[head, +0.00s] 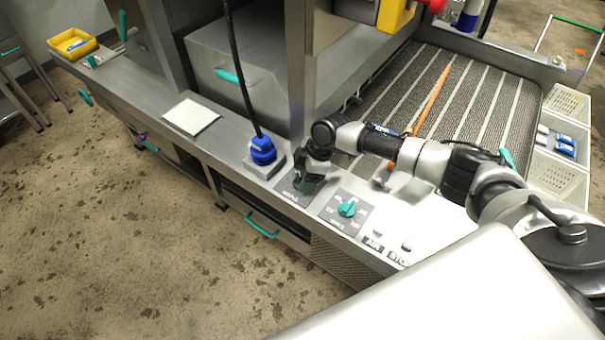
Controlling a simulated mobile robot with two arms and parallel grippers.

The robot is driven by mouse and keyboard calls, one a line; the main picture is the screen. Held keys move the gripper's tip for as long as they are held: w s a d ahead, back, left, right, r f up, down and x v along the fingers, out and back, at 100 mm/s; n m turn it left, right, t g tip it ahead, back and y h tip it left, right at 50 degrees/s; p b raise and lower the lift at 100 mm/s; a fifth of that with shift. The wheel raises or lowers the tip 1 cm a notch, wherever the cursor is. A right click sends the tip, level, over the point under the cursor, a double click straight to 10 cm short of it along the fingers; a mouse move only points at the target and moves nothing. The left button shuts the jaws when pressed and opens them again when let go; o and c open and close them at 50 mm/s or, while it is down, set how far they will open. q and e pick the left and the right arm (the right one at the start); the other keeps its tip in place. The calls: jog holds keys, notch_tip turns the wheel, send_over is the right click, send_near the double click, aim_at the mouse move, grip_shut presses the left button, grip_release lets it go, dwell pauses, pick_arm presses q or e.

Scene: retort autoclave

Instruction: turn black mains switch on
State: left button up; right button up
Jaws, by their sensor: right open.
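My right gripper (306,182) is open and points down over a dark grey panel plate (291,194) on the steel ledge. The plate carries white lettering too small to read surely. The gripper covers most of the middle of this plate, so I cannot make out the black mains switch or its position. I cannot tell whether the fingers touch anything. My left gripper is not in view.
A second grey plate with a teal rotary knob (347,209) lies just right of the gripper. A blue plug (262,150) with a black cable stands to the left. Small labelled buttons (407,245) sit further right. A white sheet (191,117) lies on the ledge.

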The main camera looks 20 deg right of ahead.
jog(key=shift+a+f, duration=0.15)
jog(key=shift+f, duration=0.2)
jog(key=c, duration=0.9)
